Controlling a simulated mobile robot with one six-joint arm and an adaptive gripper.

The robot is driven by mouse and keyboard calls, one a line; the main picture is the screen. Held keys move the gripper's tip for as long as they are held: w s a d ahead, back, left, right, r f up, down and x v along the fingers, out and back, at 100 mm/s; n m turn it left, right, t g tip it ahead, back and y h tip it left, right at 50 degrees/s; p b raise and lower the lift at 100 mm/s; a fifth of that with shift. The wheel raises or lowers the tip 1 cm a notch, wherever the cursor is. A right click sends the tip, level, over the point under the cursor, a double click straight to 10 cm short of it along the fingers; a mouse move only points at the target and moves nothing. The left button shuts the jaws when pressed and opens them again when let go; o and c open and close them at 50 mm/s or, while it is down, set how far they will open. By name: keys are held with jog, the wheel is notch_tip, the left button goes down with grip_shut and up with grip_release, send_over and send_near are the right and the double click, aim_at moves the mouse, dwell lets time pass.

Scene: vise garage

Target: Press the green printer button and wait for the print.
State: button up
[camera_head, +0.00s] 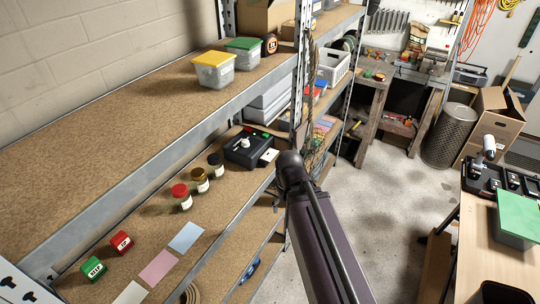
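A dark box-shaped device (246,152) with a pale knob on top stands on the middle shelf; it looks like the printer. Small red and green marks show along its back edge; the green one (263,134) may be the button, but it is too small to be sure. A white card (269,155) lies at its right front side. My dark arm rises from the bottom of the view, and its rounded end is just right of the device, in front of the shelf. I cannot make out my gripper's fingers.
Three jars (200,180), red and green labelled blocks (121,241) and coloured cards (158,267) lie left of the device. Tubs (213,72) stand on the upper shelf (120,125). A rope (311,85) hangs by the post. The floor (390,220) is open; a table (490,245) stands right.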

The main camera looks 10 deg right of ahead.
grip_shut()
dwell(1.3)
